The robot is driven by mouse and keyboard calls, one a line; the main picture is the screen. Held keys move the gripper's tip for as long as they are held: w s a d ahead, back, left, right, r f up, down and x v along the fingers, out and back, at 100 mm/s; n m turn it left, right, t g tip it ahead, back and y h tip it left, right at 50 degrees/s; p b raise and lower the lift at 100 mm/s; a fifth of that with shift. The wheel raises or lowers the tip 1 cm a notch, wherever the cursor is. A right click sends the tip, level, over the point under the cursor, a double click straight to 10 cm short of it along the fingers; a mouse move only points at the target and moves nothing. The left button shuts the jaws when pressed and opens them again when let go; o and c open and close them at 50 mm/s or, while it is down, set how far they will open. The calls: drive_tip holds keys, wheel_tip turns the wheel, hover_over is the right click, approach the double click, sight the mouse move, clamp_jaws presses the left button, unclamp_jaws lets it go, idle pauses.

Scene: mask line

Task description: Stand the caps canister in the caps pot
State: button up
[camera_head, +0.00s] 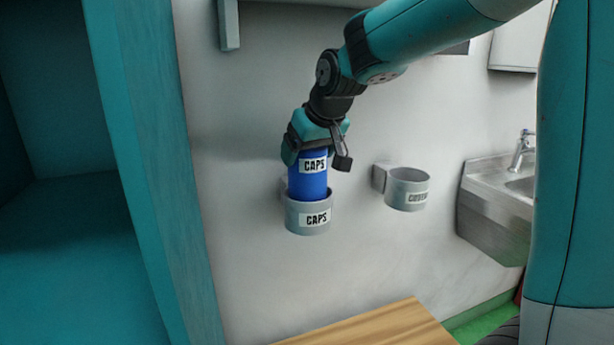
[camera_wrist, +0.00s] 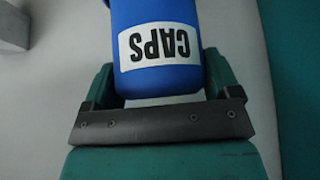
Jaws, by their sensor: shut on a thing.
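The caps canister (camera_head: 309,185) is blue with a white CAPS label. It stands upright with its lower end inside the grey caps pot (camera_head: 308,227), which is fixed to the wall and also labelled CAPS. The pot wall hides the canister's base. My gripper (camera_head: 317,152) is above the pot, with its jaws shut around the canister's upper part. In the wrist view the canister (camera_wrist: 157,75) sits between the two fingers of my gripper (camera_wrist: 160,95), its label upside down.
A second grey pot (camera_head: 406,190) with a partly readable label is on the wall to the right. A steel sink (camera_head: 500,205) is further right. A teal cabinet side (camera_head: 165,190) stands at the left. A wooden top (camera_head: 385,328) is below.

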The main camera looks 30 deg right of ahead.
sight(308, 168)
drive_tip(key=shift+f, duration=1.75)
drive_tip(key=shift+f+b, duration=0.1)
drive_tip(key=shift+b, duration=0.2)
drive_tip(key=shift+f, duration=0.3)
drive_tip(key=o, duration=1.1)
drive_tip(key=shift+r, duration=0.35)
drive_tip(key=p+v, duration=0.1)
drive_tip(key=v, duration=1.1)
drive_tip(key=s+a+f+n+g+y, duration=0.2)
drive_tip(key=s+a+f, duration=0.4)
drive_tip(key=s+a, duration=0.3)
drive_tip(key=s+a+f+n+g+y, duration=0.2)
drive_tip(key=s+a+f+n+g, duration=0.2)
drive_tip(key=s+a+f, duration=0.3)
drive_tip(key=s+a+n, duration=0.1)
drive_tip(key=s+a, duration=0.1)
drive_tip(key=s, duration=0.3)
drive_tip(key=shift+a+g, duration=0.25)
drive_tip(key=shift+g, duration=0.05)
